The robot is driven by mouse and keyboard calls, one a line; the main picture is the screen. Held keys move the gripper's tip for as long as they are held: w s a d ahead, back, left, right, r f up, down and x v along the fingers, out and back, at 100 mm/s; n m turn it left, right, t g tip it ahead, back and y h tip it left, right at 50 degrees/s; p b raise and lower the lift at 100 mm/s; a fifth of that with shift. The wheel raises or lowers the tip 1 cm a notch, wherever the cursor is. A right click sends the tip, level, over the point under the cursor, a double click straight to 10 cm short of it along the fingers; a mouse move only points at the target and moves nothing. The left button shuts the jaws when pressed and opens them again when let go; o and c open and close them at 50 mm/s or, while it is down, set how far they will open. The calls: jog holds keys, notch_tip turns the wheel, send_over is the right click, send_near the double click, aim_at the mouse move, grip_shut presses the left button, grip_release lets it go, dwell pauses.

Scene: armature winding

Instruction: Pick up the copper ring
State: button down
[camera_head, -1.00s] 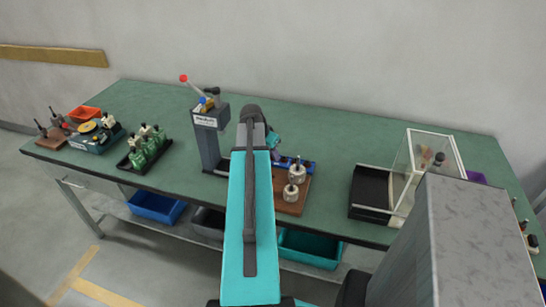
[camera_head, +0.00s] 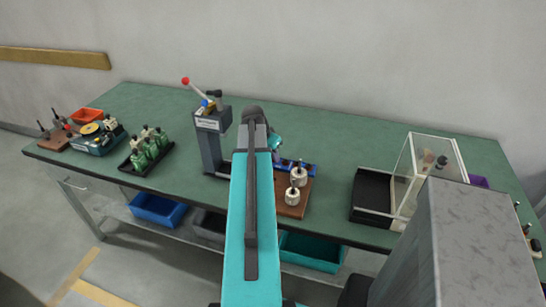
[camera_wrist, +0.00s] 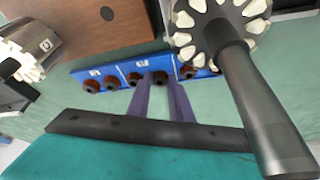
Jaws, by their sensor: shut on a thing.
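In the wrist view, my gripper (camera_wrist: 158,82) has two dark purple fingers reaching to a blue rack (camera_wrist: 123,79) with white labels. Several small dark brown-copper rings sit in a row along the rack. In the head view, the blue rack (camera_head: 308,169) shows at the back of a brown board, partly behind my arm.
A slotted metal armature (camera_wrist: 222,25) with a thick shaft stands close right of my fingers. Another armature (camera_wrist: 33,45) is at left, beside a brown board (camera_wrist: 85,22). On the green bench, a grey press (camera_head: 212,135) stands left and a clear-walled box (camera_head: 425,175) right.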

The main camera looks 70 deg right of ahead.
notch_tip(320, 180, up, 9)
jog(key=b, duration=0.1)
jog(key=shift+r+b, duration=0.2)
jog(key=shift+b, duration=0.1)
dwell(0.9)
